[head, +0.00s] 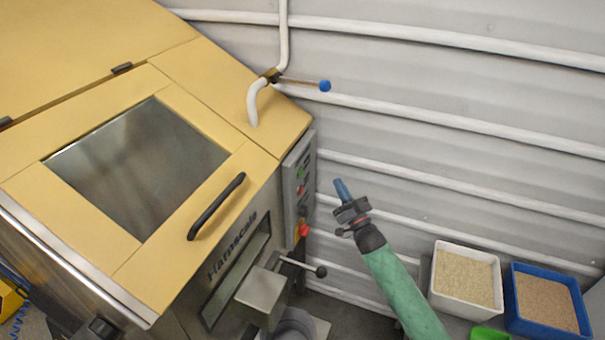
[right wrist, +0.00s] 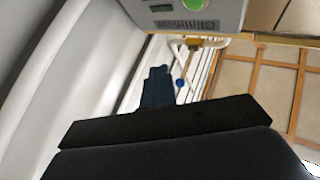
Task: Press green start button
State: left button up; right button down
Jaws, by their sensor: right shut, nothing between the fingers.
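The green start button (head: 300,172) is small and sits high on the grey control box (head: 291,205) on the right side of the hopper machine. In the right wrist view a green button (right wrist: 197,4) shows at the top edge, cut off, on a grey box (right wrist: 215,20). My right gripper (head: 341,188) is shut and empty, its blue fingers together and pointing up. It is to the right of the control box, apart from it, in front of the corrugated wall. Its fingers (right wrist: 157,85) also show below the box in the right wrist view. My left gripper is not in view.
The yellow machine lid has a black handle (head: 216,206). A red knob (head: 304,230) and a black-balled lever (head: 320,271) stick out below the button. A pipe valve with a blue-tipped handle (head: 324,85) is above. White (head: 466,302) and blue (head: 545,326) bins stand at lower right.

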aim_at(301, 173)
dwell(0.3)
pick_arm(q)
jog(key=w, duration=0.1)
jog(key=b, duration=0.1)
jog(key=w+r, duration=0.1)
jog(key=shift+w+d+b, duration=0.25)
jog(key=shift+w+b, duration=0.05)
jog(key=shift+b, duration=0.05)
pick_arm(e)
jog(key=w+a, duration=0.2)
jog(key=a, duration=0.6)
jog(key=shift+w+a, duration=0.2)
jog(key=shift+w, duration=0.15)
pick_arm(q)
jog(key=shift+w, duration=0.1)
